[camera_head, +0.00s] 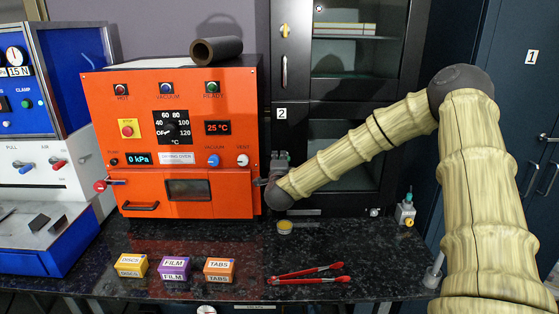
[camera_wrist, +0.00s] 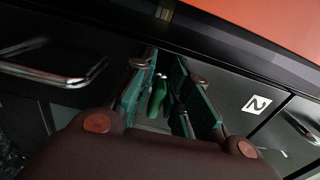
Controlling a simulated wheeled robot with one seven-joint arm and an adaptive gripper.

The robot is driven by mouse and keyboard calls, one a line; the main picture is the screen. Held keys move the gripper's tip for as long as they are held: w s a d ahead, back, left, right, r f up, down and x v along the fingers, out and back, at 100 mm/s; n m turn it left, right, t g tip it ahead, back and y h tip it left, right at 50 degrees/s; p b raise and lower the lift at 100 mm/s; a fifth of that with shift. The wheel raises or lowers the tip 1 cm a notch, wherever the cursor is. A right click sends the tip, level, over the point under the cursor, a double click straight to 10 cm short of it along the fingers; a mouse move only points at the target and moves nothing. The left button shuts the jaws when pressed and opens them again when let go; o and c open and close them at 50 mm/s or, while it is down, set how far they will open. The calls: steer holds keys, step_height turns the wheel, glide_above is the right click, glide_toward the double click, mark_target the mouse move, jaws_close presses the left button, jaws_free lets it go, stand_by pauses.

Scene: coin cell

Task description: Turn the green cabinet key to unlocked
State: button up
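The green key (camera_wrist: 157,98) shows in the wrist view between the two teal-padded fingers of my gripper (camera_wrist: 165,68). A gap seems to show beside the key, so the fingers look open around it, not clamped. The exact angle of the key is hard to tell, and its lock is mostly hidden. In the head view my gripper (camera_head: 281,160) is at the front of the dark cabinet (camera_head: 345,127), just right of the orange oven (camera_head: 95,105). The green key cannot be made out in that view.
The oven's side stands close to the left of my gripper. A yellow key (camera_head: 285,30) is on the upper cabinet door, above a metal handle (camera_head: 284,72). Red tongs (camera_head: 310,272), a small yellow-rimmed jar (camera_head: 285,227) and labelled boxes (camera_head: 174,268) are on the dark counter (camera_head: 385,262).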

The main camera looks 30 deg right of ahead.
steer(key=shift+o, duration=0.7)
steer(key=shift+s, duration=0.1)
steer(key=v, duration=1.1)
steer(key=shift+s+a, duration=0.15)
steer(key=shift+s, duration=0.2)
